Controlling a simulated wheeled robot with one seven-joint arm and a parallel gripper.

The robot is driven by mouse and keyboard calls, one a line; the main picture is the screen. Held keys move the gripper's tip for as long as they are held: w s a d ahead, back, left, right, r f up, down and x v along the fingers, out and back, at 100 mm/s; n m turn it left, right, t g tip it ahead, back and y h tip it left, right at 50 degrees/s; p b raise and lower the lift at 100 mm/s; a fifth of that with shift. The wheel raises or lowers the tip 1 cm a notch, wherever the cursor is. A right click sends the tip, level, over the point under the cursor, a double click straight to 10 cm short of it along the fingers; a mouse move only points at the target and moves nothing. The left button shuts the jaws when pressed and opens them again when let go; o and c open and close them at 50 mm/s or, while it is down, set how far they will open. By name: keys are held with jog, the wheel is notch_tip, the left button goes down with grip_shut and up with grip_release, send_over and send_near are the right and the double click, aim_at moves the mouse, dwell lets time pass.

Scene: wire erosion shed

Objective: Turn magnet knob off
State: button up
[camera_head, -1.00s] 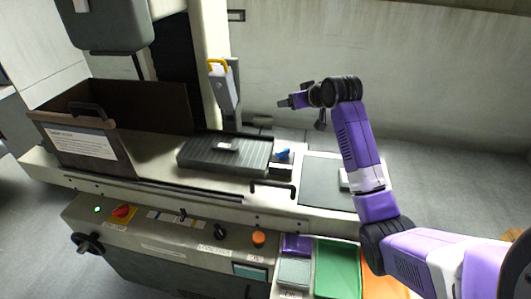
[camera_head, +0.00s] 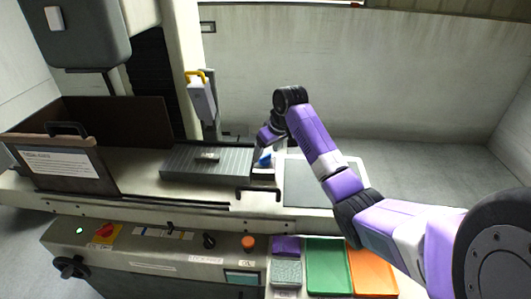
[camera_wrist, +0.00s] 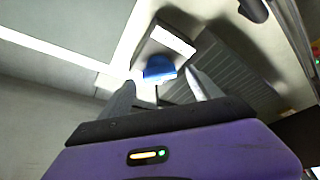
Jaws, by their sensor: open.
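The blue magnet knob (camera_head: 264,160) is at the right end of the grey ribbed magnetic chuck (camera_head: 180,163). In the wrist view the knob (camera_wrist: 158,67) shows on a small dark block with a white label, beside the ribbed chuck (camera_wrist: 245,80). My gripper (camera_head: 259,153) is right by the knob in the head view. In the wrist view my gripper's (camera_wrist: 160,80) two fingers are apart, and the knob appears between and just beyond their tips. I cannot tell whether either finger touches it. A small block lies on the chuck.
A dark splash guard (camera_head: 62,165) with a handle stands left of the chuck. A grey column holds a yellow-handled unit (camera_head: 201,95) behind. A black handle (camera_head: 257,190) sits at the front edge. Green (camera_head: 326,265) and orange (camera_head: 371,272) trays lie in front right.

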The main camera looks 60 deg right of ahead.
jog(key=shift+x, duration=0.9)
jog(key=c, duration=1.4)
